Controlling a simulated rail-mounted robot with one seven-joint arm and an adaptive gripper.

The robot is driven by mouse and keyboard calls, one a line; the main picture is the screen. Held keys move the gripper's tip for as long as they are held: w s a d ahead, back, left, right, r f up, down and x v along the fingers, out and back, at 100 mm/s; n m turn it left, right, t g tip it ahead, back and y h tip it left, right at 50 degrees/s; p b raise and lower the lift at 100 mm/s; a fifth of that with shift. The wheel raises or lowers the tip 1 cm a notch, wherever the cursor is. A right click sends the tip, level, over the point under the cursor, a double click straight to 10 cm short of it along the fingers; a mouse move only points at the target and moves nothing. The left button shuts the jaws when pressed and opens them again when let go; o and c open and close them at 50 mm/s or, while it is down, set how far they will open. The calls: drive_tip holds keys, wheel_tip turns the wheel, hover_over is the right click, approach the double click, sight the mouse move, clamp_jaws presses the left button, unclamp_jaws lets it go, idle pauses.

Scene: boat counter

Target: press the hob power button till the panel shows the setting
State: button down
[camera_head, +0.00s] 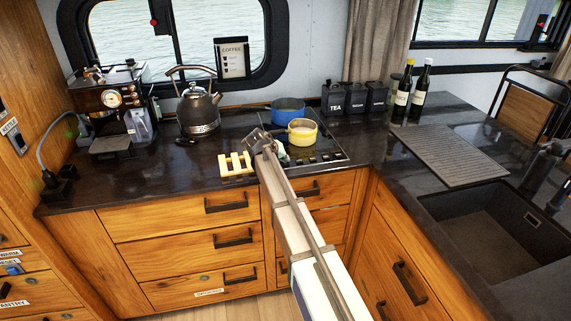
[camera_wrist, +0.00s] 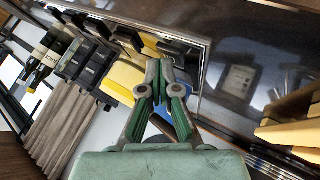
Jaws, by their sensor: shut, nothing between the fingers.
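The black glass hob (camera_head: 337,152) is set into the counter, with a yellow pot (camera_head: 303,133) and a blue pan (camera_head: 288,108) on it. Several small dark controls (camera_head: 322,158) line its front edge. My arm hides the left part of the hob, and I cannot make out the power button or a lit setting. My gripper (camera_head: 281,151) is over the hob's front left. In the wrist view my gripper (camera_wrist: 160,66) is shut and empty, its tips in front of the yellow pot (camera_wrist: 124,78) and hob edge. I cannot tell whether the tips touch anything.
A kettle (camera_head: 198,110) and coffee machine (camera_head: 110,100) stand further left. Black canisters (camera_head: 354,97) and bottles (camera_head: 411,92) stand behind to the right. The counter before the kettle is mostly clear.

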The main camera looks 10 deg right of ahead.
sight(284, 164)
idle(0.4)
drive_tip(key=shift+r, duration=0.8)
drive_tip(key=shift+r+p, duration=1.15)
drive_tip(key=shift+r, duration=1.4)
